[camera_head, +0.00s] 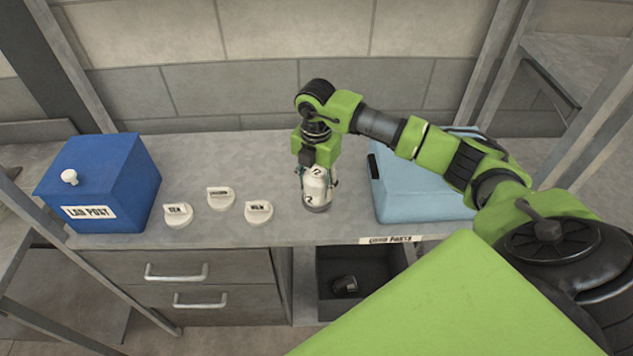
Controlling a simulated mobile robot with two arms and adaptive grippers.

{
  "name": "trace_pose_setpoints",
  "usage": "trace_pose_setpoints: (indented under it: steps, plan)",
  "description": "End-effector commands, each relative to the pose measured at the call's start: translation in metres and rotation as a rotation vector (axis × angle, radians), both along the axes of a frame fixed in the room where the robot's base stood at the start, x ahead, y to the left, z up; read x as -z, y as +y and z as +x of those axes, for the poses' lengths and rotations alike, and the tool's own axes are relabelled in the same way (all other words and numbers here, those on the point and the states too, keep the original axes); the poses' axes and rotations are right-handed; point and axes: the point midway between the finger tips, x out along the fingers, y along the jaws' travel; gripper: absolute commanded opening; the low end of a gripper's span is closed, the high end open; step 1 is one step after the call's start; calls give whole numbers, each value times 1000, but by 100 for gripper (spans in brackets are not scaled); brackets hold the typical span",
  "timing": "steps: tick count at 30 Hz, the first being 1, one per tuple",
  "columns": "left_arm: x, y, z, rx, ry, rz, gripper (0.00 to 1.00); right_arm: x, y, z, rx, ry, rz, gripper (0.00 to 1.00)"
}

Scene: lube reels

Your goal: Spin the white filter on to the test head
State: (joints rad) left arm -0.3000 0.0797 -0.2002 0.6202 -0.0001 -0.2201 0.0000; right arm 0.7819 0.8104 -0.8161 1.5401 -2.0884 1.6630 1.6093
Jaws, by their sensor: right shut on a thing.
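The white filter (316,184) stands upright near the middle of the grey bench, with dark marks on its side. A grey metallic ring or base shows under it; I cannot tell whether this is the test head or how the filter sits on it. My right gripper (317,178) reaches down from above, with its fingers around the filter, shut on it. The arm comes in from the right. My left gripper is not in view.
A blue box (100,185) labelled "LAB POST" stands at the left. Several white labelled knobs or caps (220,198) lie between it and the filter. A light blue case (420,190) is on the right. Below, an open dark bin (385,262) holds a small dark part (345,285).

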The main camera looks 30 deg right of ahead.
Motion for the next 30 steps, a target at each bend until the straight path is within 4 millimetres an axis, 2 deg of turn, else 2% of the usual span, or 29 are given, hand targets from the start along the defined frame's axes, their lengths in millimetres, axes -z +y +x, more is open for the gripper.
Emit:
trace_pose_setpoints:
  steps: [6, 7, 9, 17, 18, 19, 30]
  plan:
    - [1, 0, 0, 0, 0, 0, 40, 4, 2, -3, 7, 9, 2, 17]
    - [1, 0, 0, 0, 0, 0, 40, 4, 2, -3, 6, 9, 2, 49]
    - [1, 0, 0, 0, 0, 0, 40, 4, 2, -2, 6, 8, 2, 66]
    - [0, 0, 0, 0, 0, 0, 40, 2, 1, -1, 6, 4, 0, 66]
    - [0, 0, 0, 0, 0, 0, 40, 2, 1, -1, 6, 3, 1, 77]
    - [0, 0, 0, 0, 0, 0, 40, 1, 1, -1, 6, 3, 1, 78]
    - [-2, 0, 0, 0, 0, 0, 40, -2, 0, 0, 6, 1, 0, 78]
